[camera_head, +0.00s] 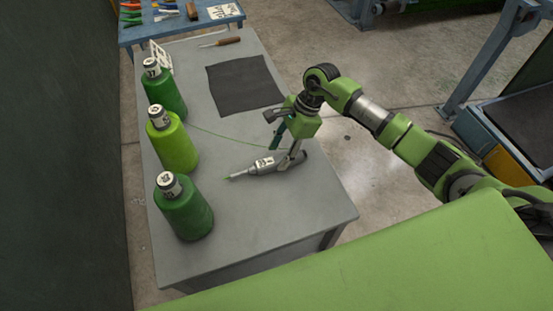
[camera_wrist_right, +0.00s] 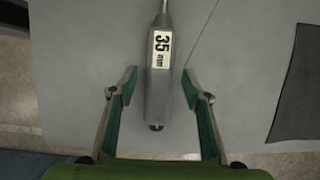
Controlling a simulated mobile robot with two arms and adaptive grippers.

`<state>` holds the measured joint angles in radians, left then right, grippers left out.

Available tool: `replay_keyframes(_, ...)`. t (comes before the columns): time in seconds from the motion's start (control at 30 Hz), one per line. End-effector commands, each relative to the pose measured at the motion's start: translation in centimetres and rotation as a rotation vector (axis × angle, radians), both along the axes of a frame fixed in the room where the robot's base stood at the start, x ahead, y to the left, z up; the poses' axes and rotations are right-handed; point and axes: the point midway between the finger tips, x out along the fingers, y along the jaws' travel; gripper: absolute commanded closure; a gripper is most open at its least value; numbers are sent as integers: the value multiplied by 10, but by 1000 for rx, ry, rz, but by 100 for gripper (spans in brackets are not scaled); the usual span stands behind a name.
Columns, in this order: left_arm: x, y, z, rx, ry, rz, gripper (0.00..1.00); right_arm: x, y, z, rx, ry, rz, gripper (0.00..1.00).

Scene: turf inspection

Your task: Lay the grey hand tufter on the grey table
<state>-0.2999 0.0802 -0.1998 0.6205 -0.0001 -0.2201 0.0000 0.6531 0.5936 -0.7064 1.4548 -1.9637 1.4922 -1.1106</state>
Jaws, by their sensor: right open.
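The grey hand tufter (camera_head: 262,166) lies on the grey table (camera_head: 300,210) near its right edge, its thin tip pointing left. In the right wrist view the tufter (camera_wrist_right: 160,75) shows a white "35 mm" label and lies between my fingers. My right gripper (camera_head: 287,148) is over the tufter's thick end. In the wrist view the right gripper (camera_wrist_right: 160,95) is open, with a finger on each side of the tufter and a gap to both. My left gripper is not in view.
Several green yarn cones (camera_head: 176,150) stand along the table's left side. A dark square mat (camera_head: 243,84) and a wooden-handled tool (camera_head: 222,42) lie farther back. A thin green yarn (camera_head: 225,135) crosses the table. A blue table (camera_head: 180,22) with tools stands behind. The table's front is clear.

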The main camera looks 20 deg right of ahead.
Motion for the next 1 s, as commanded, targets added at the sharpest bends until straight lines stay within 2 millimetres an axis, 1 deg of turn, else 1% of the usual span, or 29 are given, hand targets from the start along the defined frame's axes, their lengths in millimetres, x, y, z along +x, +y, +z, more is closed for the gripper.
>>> replay_keyframes(0.03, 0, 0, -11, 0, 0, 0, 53, 3, -6, 7, -3, -9, 0, 56)
replay_keyframes(0.1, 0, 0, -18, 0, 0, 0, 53, 3, -12, 21, -3, -9, 0, 56)
replay_keyframes(0.3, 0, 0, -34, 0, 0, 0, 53, 2, -27, 59, -2, -5, -2, 56)
replay_keyframes(0.43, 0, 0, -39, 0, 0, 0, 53, 2, -32, 75, -1, -3, -1, 56)
replay_keyframes(0.6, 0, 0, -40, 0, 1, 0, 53, 1, -35, 83, 0, 0, -1, 56)
replay_keyframes(1.0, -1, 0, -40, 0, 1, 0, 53, 1, -35, 84, 0, 0, -1, 56)
